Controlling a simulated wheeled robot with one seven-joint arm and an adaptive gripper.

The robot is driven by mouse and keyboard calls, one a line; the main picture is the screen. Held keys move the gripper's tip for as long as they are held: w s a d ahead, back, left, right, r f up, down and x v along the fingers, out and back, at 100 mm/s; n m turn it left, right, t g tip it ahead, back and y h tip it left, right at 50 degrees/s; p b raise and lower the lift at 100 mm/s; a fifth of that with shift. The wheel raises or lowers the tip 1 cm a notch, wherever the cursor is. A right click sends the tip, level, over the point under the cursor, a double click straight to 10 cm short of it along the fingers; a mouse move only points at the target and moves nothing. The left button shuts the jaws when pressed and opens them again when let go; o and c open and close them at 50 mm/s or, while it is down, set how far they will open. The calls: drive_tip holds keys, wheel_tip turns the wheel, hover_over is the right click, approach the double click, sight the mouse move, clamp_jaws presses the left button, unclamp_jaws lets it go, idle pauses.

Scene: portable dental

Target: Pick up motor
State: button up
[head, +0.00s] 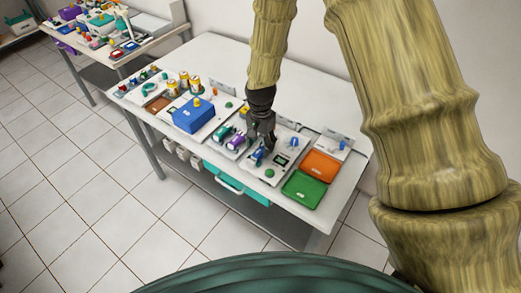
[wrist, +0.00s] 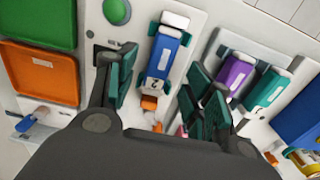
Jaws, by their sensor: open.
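A blue block-like part with white ends and a white label, which looks like the motor (wrist: 163,58), lies on a white panel in the wrist view. An orange tip shows at its lower end. In the head view the motor (head: 256,157) is a small blue piece just below my gripper (head: 264,144). In the wrist view my gripper (wrist: 163,85) is open, with one dark green finger on each side of the motor. I see gaps between the fingers and the motor. I cannot tell the height of the fingertips above the panel.
A purple part (wrist: 235,76) and a teal part (wrist: 266,90) lie close to the right finger. An orange tray (head: 320,165) and a green tray (head: 304,189) lie to the right. A blue box (head: 194,115) stands to the left on the white table (head: 205,56).

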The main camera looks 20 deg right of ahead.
sight(261, 152)
drive_tip(key=shift+s+f, duration=0.15)
drive_tip(key=shift+f, duration=0.45)
drive_tip(key=shift+f+p, duration=0.35)
drive_tip(key=shift+f, duration=0.3)
clamp_jaws()
